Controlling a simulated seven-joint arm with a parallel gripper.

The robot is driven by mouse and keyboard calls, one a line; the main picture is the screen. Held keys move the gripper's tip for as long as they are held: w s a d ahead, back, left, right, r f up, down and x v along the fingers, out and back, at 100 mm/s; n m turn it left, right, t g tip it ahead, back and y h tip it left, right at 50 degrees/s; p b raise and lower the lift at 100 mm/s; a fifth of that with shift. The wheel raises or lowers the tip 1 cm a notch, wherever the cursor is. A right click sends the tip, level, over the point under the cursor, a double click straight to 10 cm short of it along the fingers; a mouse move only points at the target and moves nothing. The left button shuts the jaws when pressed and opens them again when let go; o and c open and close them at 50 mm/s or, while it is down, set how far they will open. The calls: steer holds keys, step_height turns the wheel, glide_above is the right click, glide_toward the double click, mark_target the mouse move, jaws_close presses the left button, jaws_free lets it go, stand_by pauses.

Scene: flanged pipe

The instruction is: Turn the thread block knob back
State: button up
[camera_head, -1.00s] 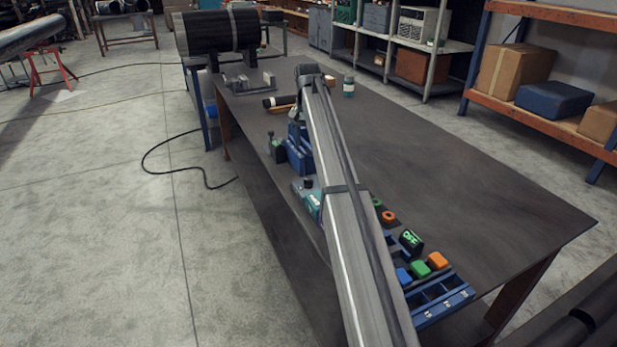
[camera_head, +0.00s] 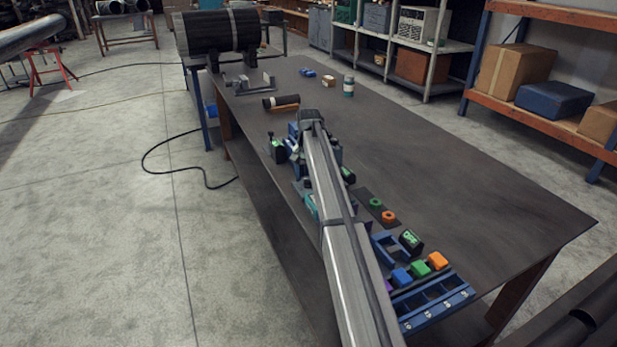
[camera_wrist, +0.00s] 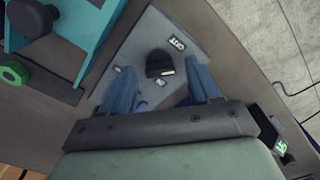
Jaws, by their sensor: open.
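In the wrist view a dark rounded knob (camera_wrist: 159,64) with a pale line on its front sits on a grey plate (camera_wrist: 150,32). A label reading OUT is beside it, and a second small label lies closer to my gripper. My gripper (camera_wrist: 158,78) is open, with one blue finger on each side of the knob. I cannot tell whether either finger touches it. In the head view my arm covers the knob and the gripper. A teal block (camera_wrist: 75,50) with another dark round knob (camera_wrist: 30,18) is at the upper left of the wrist view.
A green ring (camera_wrist: 13,73) is at the wrist view's left edge. A dark block with a green mark (camera_wrist: 280,148) is at lower right. In the head view a blue tray (camera_head: 437,310) and coloured blocks lie nearer. The table's right half (camera_head: 460,170) is clear.

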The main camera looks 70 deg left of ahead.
steer(key=shift+f, duration=0.2)
steer(key=c, duration=1)
